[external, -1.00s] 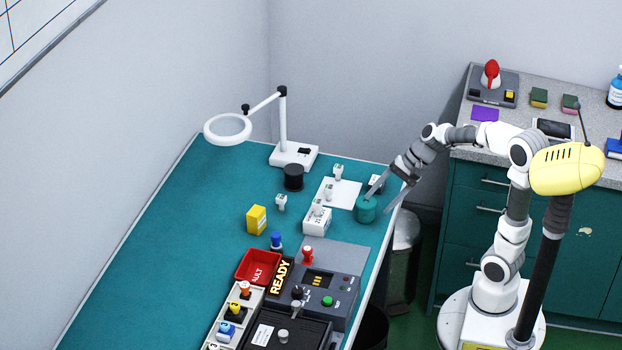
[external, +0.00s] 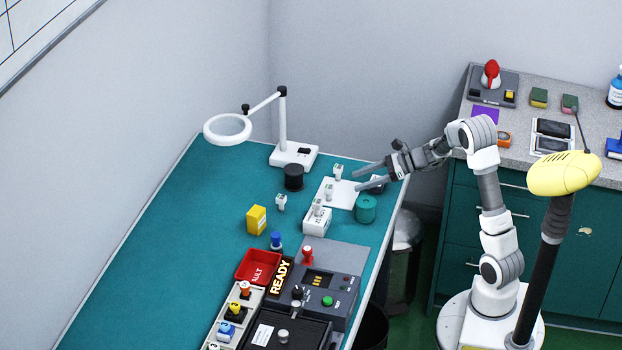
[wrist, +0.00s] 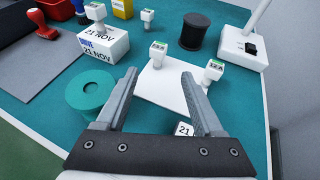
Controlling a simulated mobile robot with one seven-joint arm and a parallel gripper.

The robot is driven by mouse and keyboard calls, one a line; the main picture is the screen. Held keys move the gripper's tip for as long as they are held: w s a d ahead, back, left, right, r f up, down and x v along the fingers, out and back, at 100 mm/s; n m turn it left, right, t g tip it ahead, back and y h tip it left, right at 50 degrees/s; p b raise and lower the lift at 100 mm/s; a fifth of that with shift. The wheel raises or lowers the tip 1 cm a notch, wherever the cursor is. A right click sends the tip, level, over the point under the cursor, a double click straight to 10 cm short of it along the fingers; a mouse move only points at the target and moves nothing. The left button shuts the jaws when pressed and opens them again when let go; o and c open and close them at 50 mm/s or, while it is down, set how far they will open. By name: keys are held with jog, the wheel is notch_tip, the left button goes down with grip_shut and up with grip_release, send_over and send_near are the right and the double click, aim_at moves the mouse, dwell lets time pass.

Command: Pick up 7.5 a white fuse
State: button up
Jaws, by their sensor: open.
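Several white fuses with green-edged label tops stand on the bench. One fuse (wrist: 157,54) is on a white sheet (wrist: 160,88), beyond the gap between my fingertips; its label is too small to read surely. A second fuse (wrist: 213,71) stands right of it, its label seeming to end in "A". A third fuse (wrist: 147,18) stands farther off on the teal mat. A fourth (wrist: 96,12) is on a white date block (wrist: 103,44). My gripper (wrist: 160,75) is open and empty; in the external view it (external: 356,181) hovers by the sheet's right side.
A teal ring-shaped roll (wrist: 90,92) lies left of my fingers. A black spool (wrist: 194,31) and the white magnifier base (wrist: 243,45) stand beyond. A small block marked "21" (wrist: 184,129) is close below my right finger. A yellow box (external: 257,220) stands farther left.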

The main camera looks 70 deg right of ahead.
aim_at(329, 192)
jog(key=b+x, duration=0.1)
jog(key=x, duration=0.4)
jog(key=shift+w+a+f, duration=0.15)
jog(key=shift+w, duration=0.15)
jog(key=b+x, duration=0.1)
jog(key=x, duration=0.4)
jog(key=shift+f, duration=0.15)
grip_shut()
